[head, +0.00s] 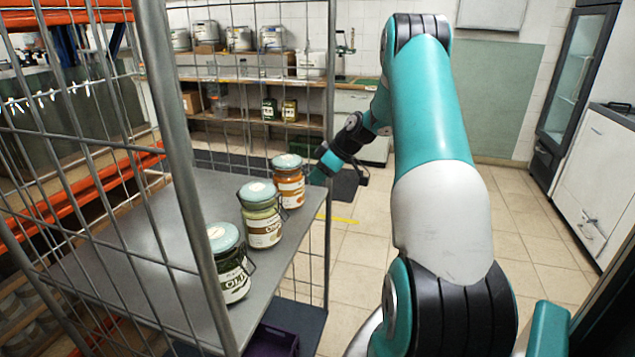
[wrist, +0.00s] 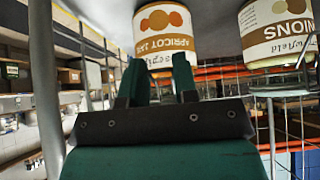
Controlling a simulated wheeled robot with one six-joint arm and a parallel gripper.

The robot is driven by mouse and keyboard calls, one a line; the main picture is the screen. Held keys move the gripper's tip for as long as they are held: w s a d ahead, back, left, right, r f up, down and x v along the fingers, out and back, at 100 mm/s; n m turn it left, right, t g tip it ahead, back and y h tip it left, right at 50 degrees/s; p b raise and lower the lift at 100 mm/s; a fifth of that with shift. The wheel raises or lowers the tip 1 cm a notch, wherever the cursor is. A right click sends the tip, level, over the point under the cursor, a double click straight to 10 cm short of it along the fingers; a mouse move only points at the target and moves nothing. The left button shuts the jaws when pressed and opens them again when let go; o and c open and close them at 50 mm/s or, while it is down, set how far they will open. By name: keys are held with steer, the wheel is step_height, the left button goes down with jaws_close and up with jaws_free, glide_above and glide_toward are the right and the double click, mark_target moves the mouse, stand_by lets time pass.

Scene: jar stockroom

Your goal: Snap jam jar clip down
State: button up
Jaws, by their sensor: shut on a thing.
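The lid is not clear in the wrist view.
An onions jar (head: 262,228) stands beside the jam jar, also in the wrist view (wrist: 275,35). An olives jar (head: 233,280) stands nearest. The cart's wire mesh side and grey post (head: 180,130) bound the shelf. Open tiled floor (head: 345,265) lies to the right.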

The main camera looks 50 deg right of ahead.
step_height(320, 180, down, 2)
steer(key=t+y+b, duration=0.1)
steer(key=t+b, duration=0.1)
steer(key=b, duration=0.1)
steer(key=shift+t+b, duration=0.4)
steer(key=t+b, duration=0.1)
steer(key=b, duration=0.1)
steer(key=f+t+y+b, duration=0.1)
steer(key=shift+w+b, duration=0.25)
steer(key=shift+b, duration=0.1)
steer(key=b, duration=0.1)
steer(key=t+y+b, duration=0.1)
steer(key=shift+w+a+f+t+b, duration=0.1)
steer(key=shift+w+a+t+b, duration=0.1)
steer(key=shift+t+b, duration=0.15)
steer(key=shift+w+t+y+b, duration=0.1)
steer(key=shift+t+y+b, duration=0.25)
steer(key=shift+b, duration=0.3)
steer(key=o, duration=0.9)
steer(key=shift+a, duration=0.1)
